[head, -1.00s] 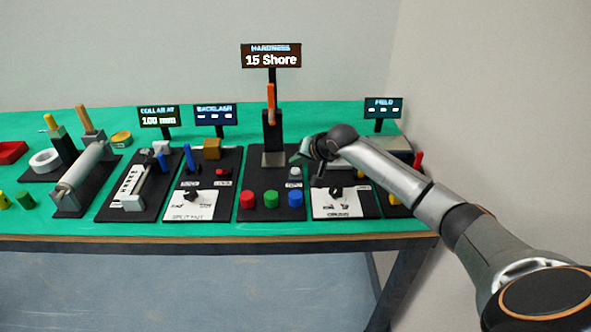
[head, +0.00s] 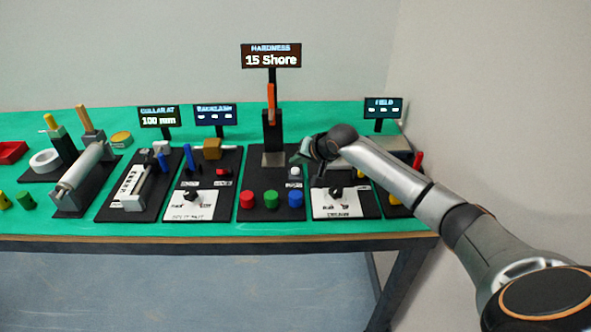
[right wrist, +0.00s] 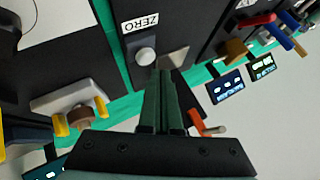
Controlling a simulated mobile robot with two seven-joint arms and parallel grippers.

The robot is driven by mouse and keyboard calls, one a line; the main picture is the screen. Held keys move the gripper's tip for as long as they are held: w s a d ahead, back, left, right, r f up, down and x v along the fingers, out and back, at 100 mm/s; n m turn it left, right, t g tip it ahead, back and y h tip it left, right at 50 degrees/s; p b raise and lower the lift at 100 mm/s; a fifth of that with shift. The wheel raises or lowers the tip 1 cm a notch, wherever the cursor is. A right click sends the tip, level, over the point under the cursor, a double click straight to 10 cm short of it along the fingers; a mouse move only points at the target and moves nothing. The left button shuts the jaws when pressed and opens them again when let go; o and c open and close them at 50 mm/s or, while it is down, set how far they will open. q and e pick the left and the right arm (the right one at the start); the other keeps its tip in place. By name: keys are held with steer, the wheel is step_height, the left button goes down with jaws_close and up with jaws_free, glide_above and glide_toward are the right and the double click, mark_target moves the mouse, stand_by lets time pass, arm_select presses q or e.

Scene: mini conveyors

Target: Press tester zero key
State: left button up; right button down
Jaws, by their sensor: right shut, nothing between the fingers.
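The tester is the black board (head: 258,180) with the display (head: 271,56) reading "HARDNESS 15 Shore". Its zero key is a round grey button (head: 295,171) on the board's right side. In the right wrist view the key (right wrist: 146,56) sits beside a white "ZERO" label (right wrist: 141,23). My right gripper (head: 298,159) is shut and empty, its green fingers just above the key in the head view. In the right wrist view its fingertips (right wrist: 166,74) appear close beside the key; contact cannot be told. My left gripper is not in view.
Red (head: 248,198), green (head: 271,199) and blue (head: 295,198) knobs stand at the board's front. An orange-handled column (head: 271,115) rises at its back. A board with a dial (head: 336,192) lies right, under my arm. Other stations fill the left.

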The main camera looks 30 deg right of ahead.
steer(key=shift+f, duration=0.2)
steer(key=shift+f, duration=0.25)
steer(key=shift+f, duration=0.6)
stand_by(1.0)
steer(key=shift+r+p, duration=0.95)
steer(key=shift+p, duration=0.5)
step_height(320, 180, up, 5)
steer(key=p, duration=0.5)
steer(key=shift+p, duration=0.35)
